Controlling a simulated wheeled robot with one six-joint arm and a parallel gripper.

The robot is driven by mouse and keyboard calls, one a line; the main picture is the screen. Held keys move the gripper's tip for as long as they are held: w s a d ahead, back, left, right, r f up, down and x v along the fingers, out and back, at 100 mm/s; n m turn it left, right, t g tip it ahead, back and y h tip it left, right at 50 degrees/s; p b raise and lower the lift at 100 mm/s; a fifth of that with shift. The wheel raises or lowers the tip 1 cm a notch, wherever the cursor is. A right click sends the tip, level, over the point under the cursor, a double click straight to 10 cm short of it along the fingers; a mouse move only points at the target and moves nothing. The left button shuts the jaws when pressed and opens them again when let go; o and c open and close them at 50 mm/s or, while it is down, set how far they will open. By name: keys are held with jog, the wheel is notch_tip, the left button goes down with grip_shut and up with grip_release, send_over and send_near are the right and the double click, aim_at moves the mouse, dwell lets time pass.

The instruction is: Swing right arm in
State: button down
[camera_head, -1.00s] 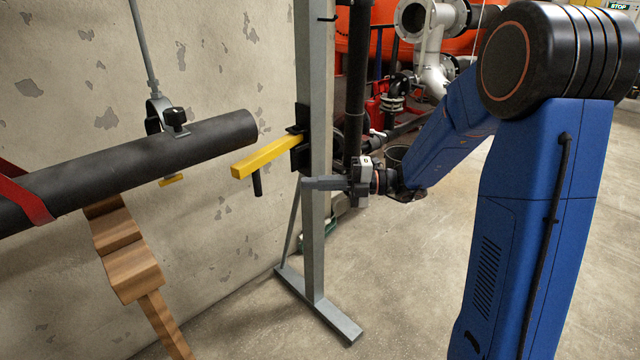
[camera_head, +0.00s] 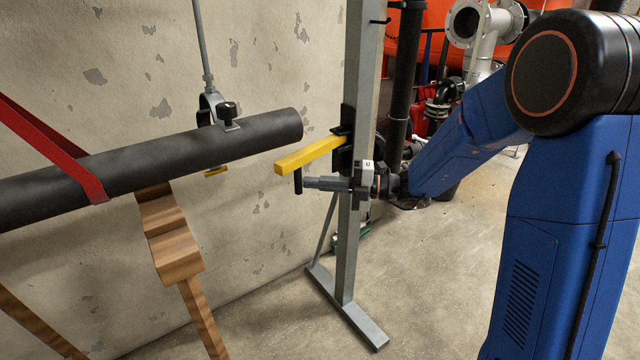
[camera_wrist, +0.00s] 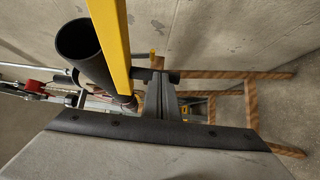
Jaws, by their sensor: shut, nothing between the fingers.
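The yellow swing arm (camera_head: 308,155) sticks out to the left from a black bracket on the grey upright post (camera_head: 351,240). A black handle (camera_head: 298,181) hangs down from its free end. My gripper (camera_head: 308,183) is shut and empty, with its tips at the handle's right side; I cannot tell whether they touch. In the wrist view the shut fingers (camera_wrist: 160,95) lie just by the black handle (camera_wrist: 154,75), beside the yellow arm (camera_wrist: 111,40). The arm's free end is near the open end of the black pipe (camera_head: 200,155), apart from it in the head view.
A hanger clamp (camera_head: 217,112) holds the pipe from above, and a red strap (camera_head: 70,160) loops around it. A wooden stand (camera_head: 175,250) is below the pipe. The concrete wall lies behind. Floor to the post's right is clear; flanged pipework (camera_head: 482,35) stands behind.

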jog(key=shift+a, duration=0.1)
jog(key=w+a, duration=0.2)
jog(key=a, duration=0.1)
jog(key=shift+w, duration=0.2)
jog(key=shift+r, duration=0.1)
